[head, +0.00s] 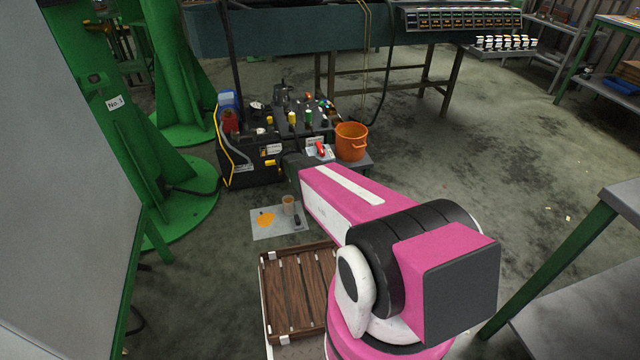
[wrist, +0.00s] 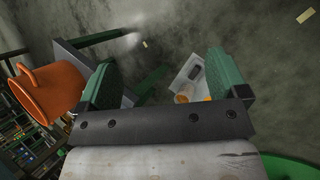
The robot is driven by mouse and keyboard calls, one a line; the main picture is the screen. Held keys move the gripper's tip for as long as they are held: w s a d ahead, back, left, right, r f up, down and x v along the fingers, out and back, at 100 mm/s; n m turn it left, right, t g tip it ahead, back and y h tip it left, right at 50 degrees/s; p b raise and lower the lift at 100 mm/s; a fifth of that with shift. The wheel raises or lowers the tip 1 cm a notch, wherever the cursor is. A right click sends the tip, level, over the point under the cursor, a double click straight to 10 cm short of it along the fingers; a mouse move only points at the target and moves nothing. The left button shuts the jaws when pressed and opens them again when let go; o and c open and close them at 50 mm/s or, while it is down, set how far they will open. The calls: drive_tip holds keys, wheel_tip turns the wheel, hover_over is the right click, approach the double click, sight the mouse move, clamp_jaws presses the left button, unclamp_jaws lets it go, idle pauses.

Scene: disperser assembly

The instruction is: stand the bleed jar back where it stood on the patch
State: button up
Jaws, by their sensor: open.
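The bleed jar (head: 288,204), a small tan cup, stands upright on the pale patch (head: 262,233) on the floor, at its far right part. An orange spill (head: 265,219) lies beside it. In the wrist view the jar (wrist: 182,98) shows low between my fingers, partly hidden by the gripper body, with the patch (wrist: 186,72) around it. My gripper (wrist: 160,68) is open with its green fingers wide apart, and nothing is held. The jar appears apart from both fingers. In the head view my arm hides most of the gripper.
An orange bucket (head: 352,142) stands on a low grey stand right of the black machine (head: 250,165). A small dark object (head: 297,219) lies on the patch. A wooden slatted pallet (head: 297,290) lies in front. A green column base (head: 190,205) is at left.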

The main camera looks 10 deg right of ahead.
drive_tip(key=s+r+m+t+y, duration=0.1)
drive_tip(key=s+r+m+y, duration=0.5)
drive_tip(key=s+r, duration=0.8)
drive_tip(key=shift+d+r+m, duration=0.25)
drive_tip(key=shift+r+m, duration=0.1)
drive_tip(key=shift+m, duration=0.15)
